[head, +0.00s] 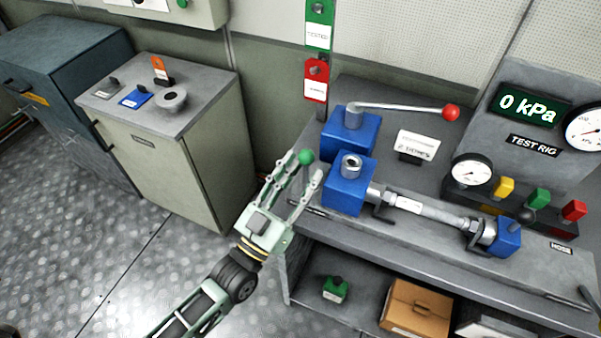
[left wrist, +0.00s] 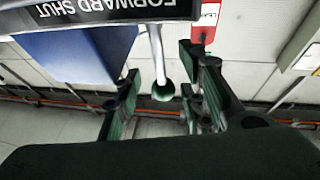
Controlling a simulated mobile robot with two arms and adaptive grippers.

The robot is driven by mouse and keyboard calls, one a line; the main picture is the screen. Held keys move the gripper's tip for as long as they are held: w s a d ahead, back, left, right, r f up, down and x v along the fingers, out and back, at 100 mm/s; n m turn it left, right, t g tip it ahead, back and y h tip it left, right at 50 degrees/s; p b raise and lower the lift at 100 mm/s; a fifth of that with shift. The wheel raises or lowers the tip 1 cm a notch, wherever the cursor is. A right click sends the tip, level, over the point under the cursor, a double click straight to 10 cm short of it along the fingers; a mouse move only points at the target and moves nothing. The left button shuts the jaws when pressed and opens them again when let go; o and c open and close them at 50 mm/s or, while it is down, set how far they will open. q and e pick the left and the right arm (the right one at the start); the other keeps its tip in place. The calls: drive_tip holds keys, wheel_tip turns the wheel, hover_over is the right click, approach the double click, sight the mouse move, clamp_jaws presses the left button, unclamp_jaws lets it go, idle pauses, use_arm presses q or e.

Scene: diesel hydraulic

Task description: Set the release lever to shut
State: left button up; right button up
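The release lever ends in a green ball knob (head: 305,157), just left of the blue pump block (head: 347,185) at the bench's left end. In the left wrist view its pale rod runs down to the green knob (left wrist: 163,91), below a dark plate (left wrist: 110,12) reading "FORWARD SHUT". My left gripper (head: 307,166) is open, with its fingers on either side of the knob. In the left wrist view there are gaps between the knob and both fingers (left wrist: 160,85). The lever's base is hidden in the head view. My right gripper is not in view.
A pump handle with a red ball (head: 451,112) extends over the bench (head: 400,245). A metal cylinder (head: 430,212) lies beside the blue block. A grey cabinet (head: 165,165) stands left of my arm. A cardboard box (head: 415,307) is on the lower shelf. Floor between cabinet and bench is clear.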

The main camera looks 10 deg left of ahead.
use_arm(q)
drive_tip(key=c, duration=0.4)
drive_tip(key=shift+a+f, duration=0.1)
clamp_jaws()
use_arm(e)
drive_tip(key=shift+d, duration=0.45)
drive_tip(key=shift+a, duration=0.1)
use_arm(q)
drive_tip(key=shift+f+b, duration=0.25)
drive_tip(key=shift+b, duration=0.15)
drive_tip(key=h+b, duration=0.1)
drive_tip(key=b, duration=0.2)
drive_tip(key=s+f+m+t+h+b, duration=0.1)
drive_tip(key=b, duration=0.2)
drive_tip(key=s+t+b, duration=0.1)
drive_tip(key=b, duration=0.2)
drive_tip(key=shift+a+f+m+h+b, duration=0.2)
drive_tip(key=shift+m+h+b, duration=0.1)
drive_tip(key=shift+h, duration=0.1)
drive_tip(key=shift+s+r+t+b, duration=0.1)
drive_tip(key=shift+s+t+b, duration=0.05)
drive_tip(key=shift+t+b, duration=0.25)
drive_tip(key=shift+r+h, duration=0.1)
drive_tip(key=shift+h, duration=0.2)
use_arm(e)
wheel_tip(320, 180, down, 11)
